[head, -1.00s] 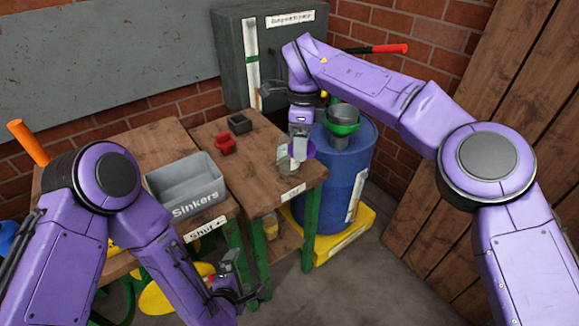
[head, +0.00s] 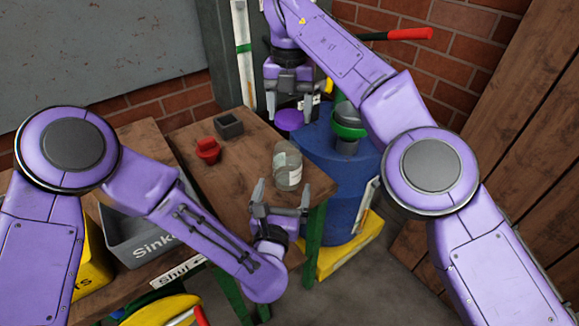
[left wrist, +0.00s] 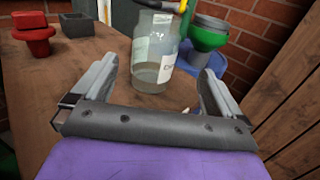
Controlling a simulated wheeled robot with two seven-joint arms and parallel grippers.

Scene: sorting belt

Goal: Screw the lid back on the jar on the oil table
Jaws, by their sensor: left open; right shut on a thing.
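The glass jar (head: 287,166) stands upright and without a lid on the oil table (head: 228,178), near its right edge. It has a pale label and also shows in the left wrist view (left wrist: 155,52), beyond and between my fingers. My left gripper (head: 280,190) is open and empty, just on the near side of the jar. My right gripper (head: 288,100) is shut on the purple lid (head: 289,119) and holds it up behind the jar, apart from it. The lid's underside is hidden.
A red object (head: 207,149) and a dark small box (head: 229,124) stand at the back left of the table. A blue drum (head: 335,165) with a green funnel (head: 348,120) is close on the right. A grey Sinkers bin (head: 130,240) lies left.

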